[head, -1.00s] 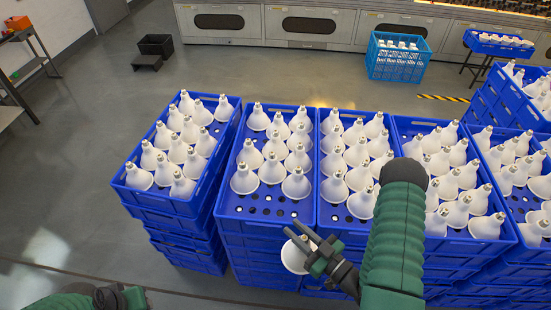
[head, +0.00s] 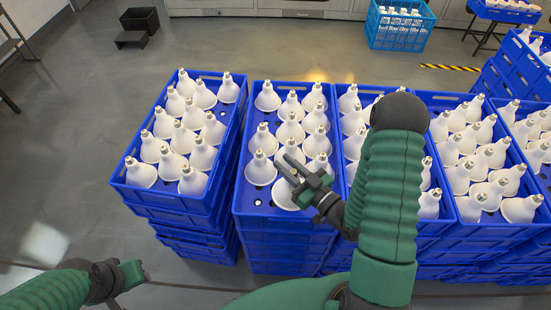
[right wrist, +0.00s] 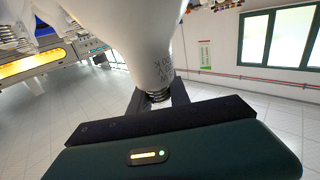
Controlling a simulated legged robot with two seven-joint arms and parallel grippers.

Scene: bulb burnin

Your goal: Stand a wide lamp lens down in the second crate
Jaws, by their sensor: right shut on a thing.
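My right gripper (head: 291,169) is shut on the screw base of a white wide lamp (head: 283,195). The lamp hangs lens down over the near part of the second crate (head: 290,225) from the left, a blue crate with rows of white lamps standing lens down. Whether the lamp touches the crate floor cannot be told. In the right wrist view the lamp's white body (right wrist: 150,45) rises from the fingers, its threaded base between them. My left gripper (head: 132,275) is at the lower left, away from the crates; its jaw opening is unclear.
More lamp crates (head: 475,215) stand to the right, partly behind my right arm. Standing lamps (head: 261,168) are close behind the held one. A light blue crate (head: 400,35) is farther back.

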